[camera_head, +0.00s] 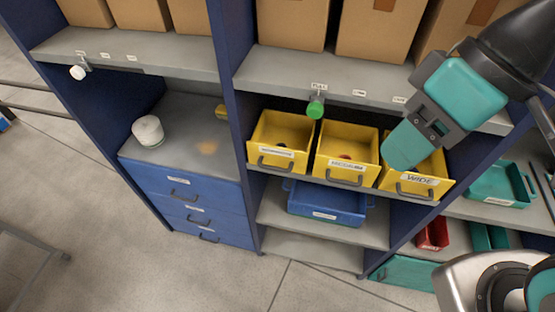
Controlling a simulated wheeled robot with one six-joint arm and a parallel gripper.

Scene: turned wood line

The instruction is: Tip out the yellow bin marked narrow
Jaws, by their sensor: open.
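Three yellow bins stand side by side on a grey shelf, each with a front handle and a label. The left bin (280,165) has a label too small to read surely. The middle bin (345,176) has a label that seems to say medium. The right bin (418,188) is marked wide. Small dark contents show in the left bin, and something reddish in the middle one. My gripper (402,147) is open, above and in front of the right bin, hiding part of it. It is apart from the left bin, and its far finger is hard to make out.
A blue bin (325,204) sits on the shelf below. Dark blue uprights (228,75) flank the bay. A green-ended fitting (316,107) hangs from the upper shelf above the bins. A white round object (148,130) stands on the left cabinet. Open floor (90,215) lies in front.

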